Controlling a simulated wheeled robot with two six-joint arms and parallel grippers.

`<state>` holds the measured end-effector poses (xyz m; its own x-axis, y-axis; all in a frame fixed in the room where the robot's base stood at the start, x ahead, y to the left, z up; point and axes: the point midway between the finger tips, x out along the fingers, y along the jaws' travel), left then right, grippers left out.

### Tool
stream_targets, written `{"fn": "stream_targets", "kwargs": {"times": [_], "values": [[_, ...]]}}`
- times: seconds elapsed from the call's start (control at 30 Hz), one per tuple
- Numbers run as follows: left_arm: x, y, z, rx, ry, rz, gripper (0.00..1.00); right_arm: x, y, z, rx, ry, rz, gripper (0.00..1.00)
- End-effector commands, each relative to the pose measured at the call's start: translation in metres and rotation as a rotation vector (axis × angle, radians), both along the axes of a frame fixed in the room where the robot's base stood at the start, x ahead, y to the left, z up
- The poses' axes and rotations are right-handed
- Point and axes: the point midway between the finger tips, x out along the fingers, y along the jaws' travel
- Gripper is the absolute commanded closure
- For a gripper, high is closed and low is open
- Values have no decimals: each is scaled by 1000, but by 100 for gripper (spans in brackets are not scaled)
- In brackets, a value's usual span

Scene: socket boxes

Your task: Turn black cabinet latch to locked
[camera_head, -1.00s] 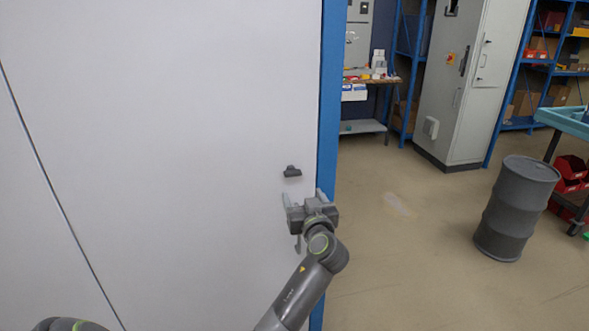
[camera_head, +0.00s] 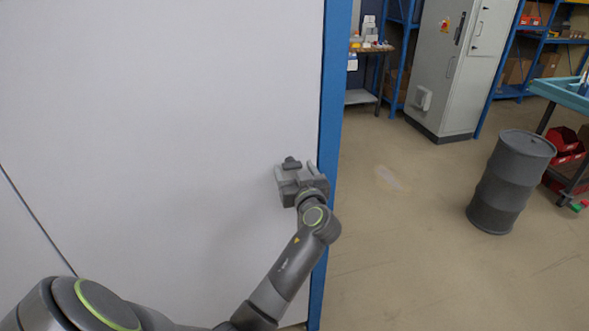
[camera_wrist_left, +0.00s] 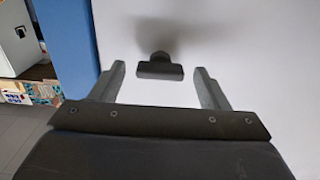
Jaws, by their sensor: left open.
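The black latch (camera_head: 291,162) is a small dark knob on the white cabinet door (camera_head: 200,100), near its right edge. It also shows in the left wrist view (camera_wrist_left: 160,70), with its wide bar lying about level. My left gripper (camera_head: 294,167) is open at the latch. In the left wrist view the two fingers (camera_wrist_left: 158,78) stand on either side of the latch, apart from it, with clear gaps. The gripper's body partly hides the lower side of the latch in the head view. My right gripper is not in view.
A blue frame post (camera_head: 332,130) runs along the door's right edge. Beyond it are open floor, a grey barrel (camera_head: 511,180), a grey cabinet (camera_head: 450,70), and shelves. A teal-topped cart (camera_head: 565,92) stands at the right.

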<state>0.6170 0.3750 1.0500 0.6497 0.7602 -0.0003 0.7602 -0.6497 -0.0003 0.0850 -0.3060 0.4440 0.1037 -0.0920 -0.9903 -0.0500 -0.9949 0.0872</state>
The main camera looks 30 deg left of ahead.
Motion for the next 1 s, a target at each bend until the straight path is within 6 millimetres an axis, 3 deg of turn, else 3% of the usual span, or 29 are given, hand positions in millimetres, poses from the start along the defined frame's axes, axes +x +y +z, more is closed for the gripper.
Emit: {"fn": "stream_targets", "kwargs": {"times": [0.07, 0.4, 0.73, 1.0], "values": [[0, 0, 0, 0, 0, 0, 31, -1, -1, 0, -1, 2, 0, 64], [0, 0, 0, 0, 0, 0, 74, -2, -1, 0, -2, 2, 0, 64], [0, 0, 0, 27, 32, -1, 76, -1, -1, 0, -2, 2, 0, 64], [0, 0, 1, 137, 158, 0, 76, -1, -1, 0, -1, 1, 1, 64]]}}
